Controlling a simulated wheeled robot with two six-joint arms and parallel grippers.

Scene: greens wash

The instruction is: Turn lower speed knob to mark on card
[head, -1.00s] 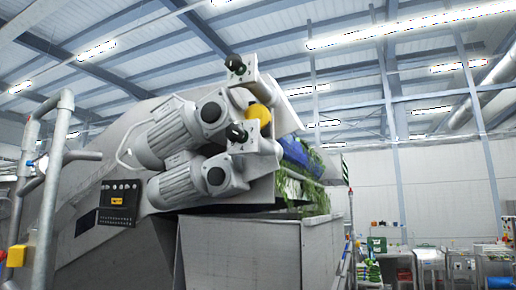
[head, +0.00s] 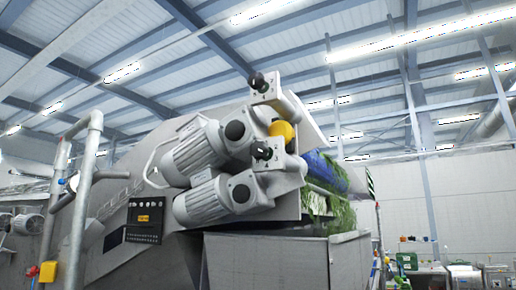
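The lower speed knob (head: 261,151) is a black knob on a grey bracket at the right end of the washing machine. A similar upper black knob (head: 257,80) sits on a bracket above it. A small dark panel with a yellow label (head: 143,218) is on the machine's side. I cannot make out a card with a mark, and the knob's setting is too small to read. Neither of my grippers is in view.
Two grey motors (head: 205,145) stick out beside the knobs. A metal bin (head: 280,262) stands below, with greens (head: 335,212) hanging above it. Vertical pipes (head: 83,200) stand at the left. Open floor is not visible.

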